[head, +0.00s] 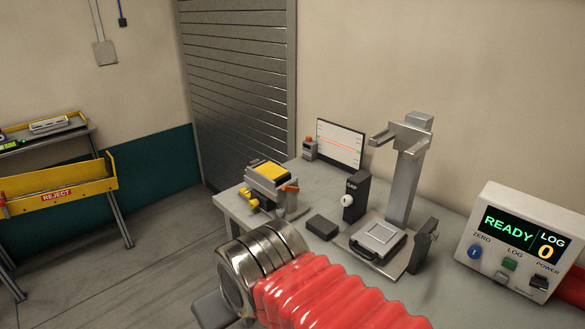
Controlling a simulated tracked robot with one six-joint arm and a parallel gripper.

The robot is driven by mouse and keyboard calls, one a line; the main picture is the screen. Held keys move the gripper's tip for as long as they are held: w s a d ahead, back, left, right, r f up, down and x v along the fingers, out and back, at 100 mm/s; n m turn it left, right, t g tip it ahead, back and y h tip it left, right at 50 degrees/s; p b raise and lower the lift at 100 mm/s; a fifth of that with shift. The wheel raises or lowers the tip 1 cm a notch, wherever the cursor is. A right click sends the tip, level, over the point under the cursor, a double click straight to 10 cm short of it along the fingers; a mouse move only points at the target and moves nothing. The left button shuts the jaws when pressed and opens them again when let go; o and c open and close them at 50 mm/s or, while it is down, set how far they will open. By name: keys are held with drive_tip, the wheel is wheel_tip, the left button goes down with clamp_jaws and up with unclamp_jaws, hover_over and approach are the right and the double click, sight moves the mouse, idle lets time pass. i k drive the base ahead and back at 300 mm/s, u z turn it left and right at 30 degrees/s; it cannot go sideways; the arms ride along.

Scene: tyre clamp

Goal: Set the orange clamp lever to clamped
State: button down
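A small orange part, which looks like the clamp lever (290,187), sits at the right side of a grey fixture (268,190) with a yellow top, on the left end of the bench. It is too small to tell which way it is set. My arm, with red bellows and a shiny metal collar, reaches in from the bottom, in front of the bench. A grey part at the arm's end, which looks like part of my gripper (212,309), shows below and left of the collar, well apart from the lever. Its fingertips cannot be made out.
The grey bench (318,180) also carries a display panel (341,145), a black dial unit (354,198), a dark block (321,227), a tall metal stand (405,175) and a READY/LOG box (520,245). A yellow REJECT tray (60,185) stands left. Floor between is clear.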

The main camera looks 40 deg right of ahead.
sight(294, 188)
drive_tip(key=z, duration=0.35)
drive_tip(key=i, duration=1.15)
drive_tip(key=z, duration=0.15)
